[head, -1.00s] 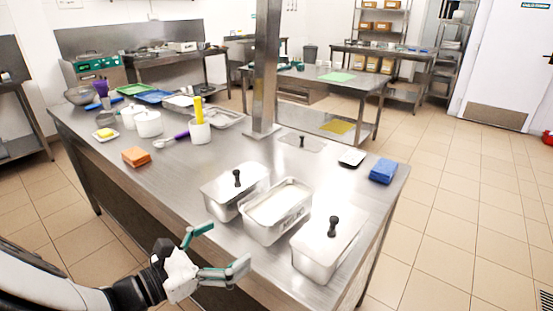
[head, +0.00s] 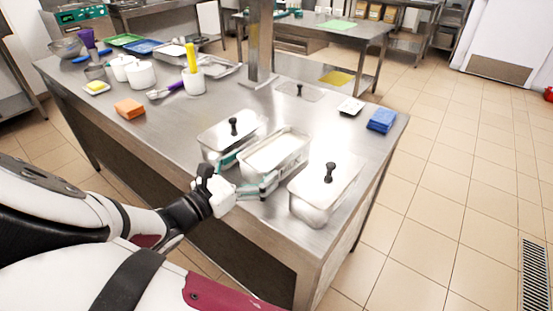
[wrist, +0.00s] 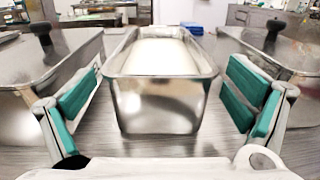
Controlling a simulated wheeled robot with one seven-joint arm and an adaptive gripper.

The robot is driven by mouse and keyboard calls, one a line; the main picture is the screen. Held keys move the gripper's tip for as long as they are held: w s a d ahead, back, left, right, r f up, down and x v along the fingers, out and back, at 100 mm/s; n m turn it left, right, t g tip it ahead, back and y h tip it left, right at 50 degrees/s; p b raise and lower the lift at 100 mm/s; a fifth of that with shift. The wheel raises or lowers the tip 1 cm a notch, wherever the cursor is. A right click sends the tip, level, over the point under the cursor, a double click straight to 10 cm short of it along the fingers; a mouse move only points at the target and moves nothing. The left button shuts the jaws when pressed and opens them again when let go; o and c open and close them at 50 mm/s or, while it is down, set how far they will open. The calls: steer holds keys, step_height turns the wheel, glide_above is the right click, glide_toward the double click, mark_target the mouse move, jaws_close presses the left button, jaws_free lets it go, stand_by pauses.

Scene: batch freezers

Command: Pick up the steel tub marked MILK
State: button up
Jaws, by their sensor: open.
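Three steel tubs stand in a row on the steel counter. The middle tub (head: 272,160) has no lid and holds something white; it also fills the centre of the wrist view (wrist: 160,103). I cannot read a MILK mark on any tub. The left tub (head: 228,132) and right tub (head: 318,195) have lids with black knobs. My gripper (head: 248,174) is open at the near end of the middle tub. In the wrist view my gripper (wrist: 162,98) has one green-padded finger on each side of that tub, apart from its walls, with nothing held.
The lidded tubs stand close on both sides of the fingers. A blue cloth stack (head: 381,120) and a small white scale-like item (head: 350,106) lie behind the right tub. A steel post (head: 260,45) rises behind.

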steer(key=shift+x, duration=1.4)
steer(key=shift+c, duration=0.6)
steer(key=c, duration=1.6)
